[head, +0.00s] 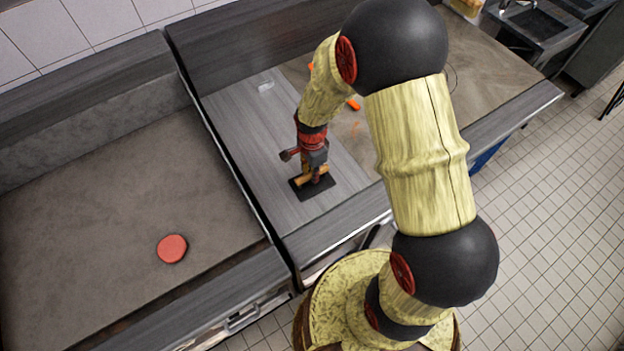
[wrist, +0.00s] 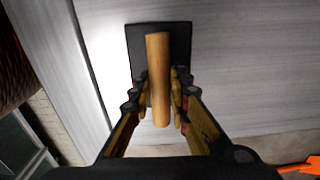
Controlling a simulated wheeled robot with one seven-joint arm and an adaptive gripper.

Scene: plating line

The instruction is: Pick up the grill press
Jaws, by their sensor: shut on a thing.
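The grill press is a flat dark plate (head: 322,190) with a wooden handle. It is on the grey wood-grain counter beside the griddle. In the wrist view the dark plate (wrist: 140,42) lies flat behind the upright-looking wooden handle (wrist: 158,60). My gripper (head: 312,178) is over the press with its fingers shut on the handle. In the wrist view the fingers of my gripper (wrist: 161,92) press on both sides of the handle. I cannot tell whether the plate touches the counter.
A round red patty (head: 172,248) lies on the brown griddle (head: 90,240) to the left. A small clear item (head: 266,86) lies near the counter's back. Orange items (head: 353,104) lie behind my arm. The grey counter (head: 245,130) is clear around the press.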

